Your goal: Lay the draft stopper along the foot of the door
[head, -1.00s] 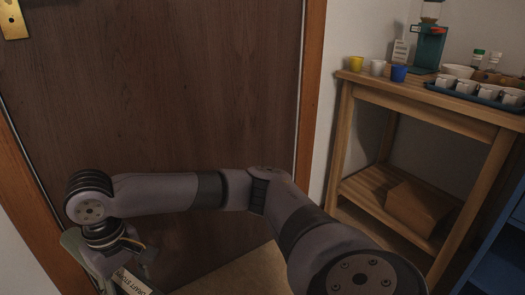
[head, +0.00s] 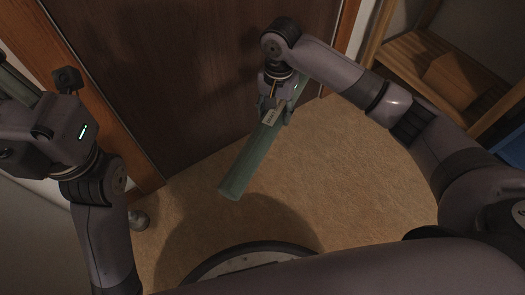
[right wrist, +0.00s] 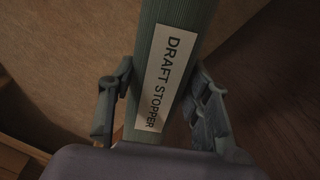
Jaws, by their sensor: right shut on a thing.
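The draft stopper (head: 246,163) is a long green roll with a white label. My right gripper (head: 277,110) is shut on it near its upper end. It slants down towards me and to the left; I cannot tell whether its lower end touches the floor. In the right wrist view the stopper (right wrist: 185,14) lies between the fingers (right wrist: 160,105), and its label reads DRAFT STOPPER. The brown door (head: 190,75) stands shut behind the stopper, its foot partly hidden by the gripper. My left gripper (head: 42,90) is raised at the upper left, its jaws unclear.
The tan floor (head: 330,170) is clear in front of the door. A small metal door stop (head: 139,220) sits on the floor at the left. A wooden shelf unit (head: 410,55) holding a cardboard box (head: 455,82) stands at the right.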

